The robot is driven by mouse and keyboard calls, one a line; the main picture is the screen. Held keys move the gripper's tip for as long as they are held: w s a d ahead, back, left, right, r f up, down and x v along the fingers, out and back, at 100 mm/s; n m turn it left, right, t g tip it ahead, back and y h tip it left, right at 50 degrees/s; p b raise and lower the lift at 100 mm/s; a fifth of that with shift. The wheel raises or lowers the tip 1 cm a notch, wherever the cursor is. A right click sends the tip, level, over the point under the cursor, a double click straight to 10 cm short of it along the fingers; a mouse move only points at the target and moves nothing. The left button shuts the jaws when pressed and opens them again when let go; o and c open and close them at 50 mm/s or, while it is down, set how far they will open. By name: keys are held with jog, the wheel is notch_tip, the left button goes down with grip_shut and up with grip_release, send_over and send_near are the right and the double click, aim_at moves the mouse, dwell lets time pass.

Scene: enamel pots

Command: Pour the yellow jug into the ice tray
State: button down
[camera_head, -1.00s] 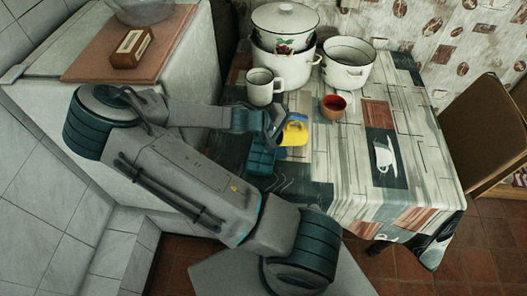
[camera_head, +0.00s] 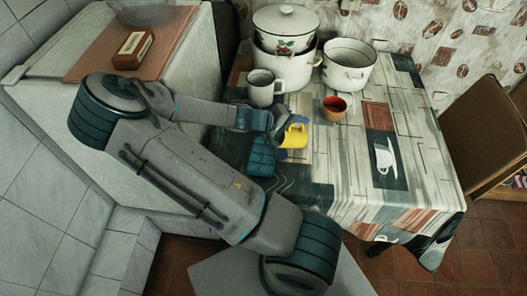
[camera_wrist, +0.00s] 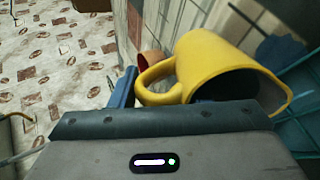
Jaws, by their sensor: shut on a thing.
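The yellow jug (camera_head: 295,137) is held by my gripper (camera_head: 286,126) above the table, at the right end of the ice tray. In the wrist view the jug (camera_wrist: 205,62) lies tilted, with its handle toward the left and its dark mouth toward the lower right. One blue finger (camera_wrist: 122,92) shows beside the handle; the exact grip is partly hidden. The teal ice tray (camera_head: 262,158) lies on the table below and left of the jug. Part of it also shows at the right edge of the wrist view (camera_wrist: 302,95). I cannot see any contents in the jug.
A white mug (camera_head: 263,90), a large lidded pot (camera_head: 285,65) and a white pot (camera_head: 347,68) stand behind the gripper. A red-and-brown cup (camera_head: 333,109) stands to the right of the jug. The table's right and front parts are clear.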

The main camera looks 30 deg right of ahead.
jog(key=shift+s+d+r+y+p, duration=0.15)
jog(key=shift+d+y+p, duration=0.15)
jog(key=shift+d+y, duration=0.4)
jog(key=shift+d+y+p, duration=0.1)
jog(key=shift+y+p, duration=0.3)
jog(key=shift+y, duration=0.1)
jog(key=shift+f+y, duration=0.3)
jog(key=shift+y, duration=0.1)
jog(key=shift+d+f+t+y+p, duration=0.1)
jog(key=shift+d+t+y+p, duration=0.2)
jog(key=shift+d+y+p, duration=0.35)
jog(key=shift+s+d+f+y+p, duration=0.15)
jog(key=shift+d+f+y+p, duration=0.1)
jog(key=shift+d+y+p, duration=0.45)
jog(key=shift+s+d+f+y+p, duration=0.1)
jog(key=shift+d+f+y+p, duration=0.1)
jog(key=shift+d+y+p, duration=0.5)
jog(key=shift+s+d+f+t+y+p, duration=0.15)
jog(key=shift+d+f+y+p, duration=0.25)
jog(key=shift+y+p, duration=0.6)
jog(key=shift+w+d+f+t+y+p, duration=0.15)
jog(key=shift+d+f+y+p, duration=0.25)
jog(key=shift+p, duration=1)
jog(key=shift+s+d+f+y+p, duration=0.2)
jog(key=shift+y+p, duration=0.35)
jog(key=shift+p, duration=0.4)
jog(key=shift+d+f+y, duration=0.25)
jog(key=shift+f+y, duration=0.15)
jog(key=shift+f, duration=0.05)
